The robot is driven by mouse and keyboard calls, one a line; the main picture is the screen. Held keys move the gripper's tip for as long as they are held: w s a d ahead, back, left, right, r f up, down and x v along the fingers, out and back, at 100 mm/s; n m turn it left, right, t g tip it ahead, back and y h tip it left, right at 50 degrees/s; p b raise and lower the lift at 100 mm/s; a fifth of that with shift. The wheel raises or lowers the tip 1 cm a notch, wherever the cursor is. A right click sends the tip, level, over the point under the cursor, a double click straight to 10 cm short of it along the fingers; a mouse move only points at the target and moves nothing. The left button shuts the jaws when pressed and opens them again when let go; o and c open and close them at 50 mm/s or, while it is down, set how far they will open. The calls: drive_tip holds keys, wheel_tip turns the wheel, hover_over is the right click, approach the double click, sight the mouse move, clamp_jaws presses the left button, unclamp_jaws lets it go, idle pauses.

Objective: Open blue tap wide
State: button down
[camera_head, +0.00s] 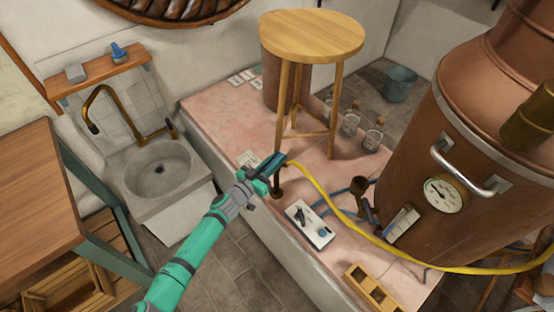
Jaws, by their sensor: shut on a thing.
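My gripper (268,174) is at the near edge of the pink-topped platform, at the end of my green arm. It is shut at the top of a dark upright tap post (277,192), which I take to be the blue tap. The tap's handle is mostly hidden by the jaws, so I cannot tell its colour or how far it is turned. A yellow hose (325,193) starts beside the jaws and runs right. No water shows.
A sink (160,172) and wooden table (35,200) stand left. Floor shows between.

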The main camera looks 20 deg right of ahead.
drive_tip(key=shift+s+d+f+m+g, duration=0.1)
drive_tip(key=shift+s+f+m+g, duration=0.1)
drive_tip(key=shift+m+g, duration=0.15)
drive_tip(key=c, duration=1.7)
unclamp_jaws()
drive_tip(key=shift+w+r, duration=0.1)
drive_tip(key=shift+w, duration=0.05)
drive_tip(key=v, duration=1.1)
drive_tip(key=shift+w, duration=0.1)
